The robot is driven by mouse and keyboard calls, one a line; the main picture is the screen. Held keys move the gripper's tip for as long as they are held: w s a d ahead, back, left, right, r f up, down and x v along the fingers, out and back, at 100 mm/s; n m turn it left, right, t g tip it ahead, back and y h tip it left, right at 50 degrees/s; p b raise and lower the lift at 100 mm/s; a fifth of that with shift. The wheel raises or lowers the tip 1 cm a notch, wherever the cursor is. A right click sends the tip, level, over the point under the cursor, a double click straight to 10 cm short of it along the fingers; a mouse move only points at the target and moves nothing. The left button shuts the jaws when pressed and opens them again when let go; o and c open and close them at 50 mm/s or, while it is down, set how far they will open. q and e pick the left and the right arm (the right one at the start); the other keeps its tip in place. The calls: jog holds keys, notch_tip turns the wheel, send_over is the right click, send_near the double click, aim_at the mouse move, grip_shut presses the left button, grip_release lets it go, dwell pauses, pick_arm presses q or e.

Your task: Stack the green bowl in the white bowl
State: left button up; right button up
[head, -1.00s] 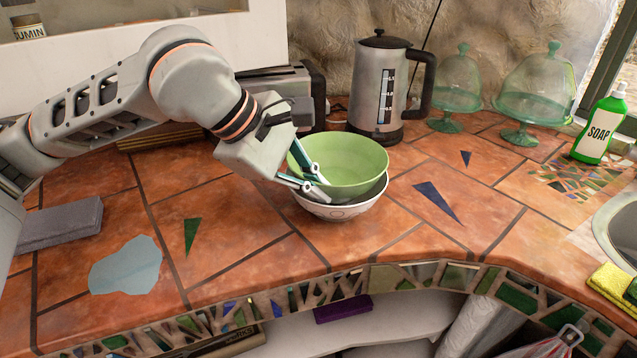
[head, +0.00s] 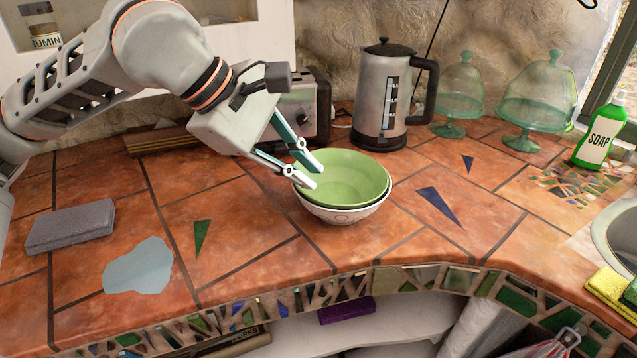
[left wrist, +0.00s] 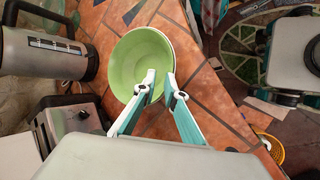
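The green bowl (head: 350,175) sits upright inside the white bowl (head: 343,214), whose rim and lower wall show beneath it on the tiled counter. In the left wrist view the green bowl (left wrist: 133,62) covers most of the white bowl, leaving a thin pale edge. My left gripper (head: 312,171) is at the left rim of the green bowl, with its fingertips apart and seemingly clear of the rim. In the left wrist view the two fingers (left wrist: 160,84) overlap the near-right side of the bowl with a gap between them. My right gripper is not in view.
A kettle (head: 384,97) and a toaster (head: 305,105) stand behind the bowls. Two glass domes (head: 538,92) and a soap bottle (head: 602,135) are at right. A grey block (head: 70,226) lies at left. The counter front is clear.

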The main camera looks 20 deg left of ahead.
pick_arm(q)
jog(key=v, duration=0.6)
jog(key=shift+p, duration=0.45)
jog(key=shift+r, duration=0.15)
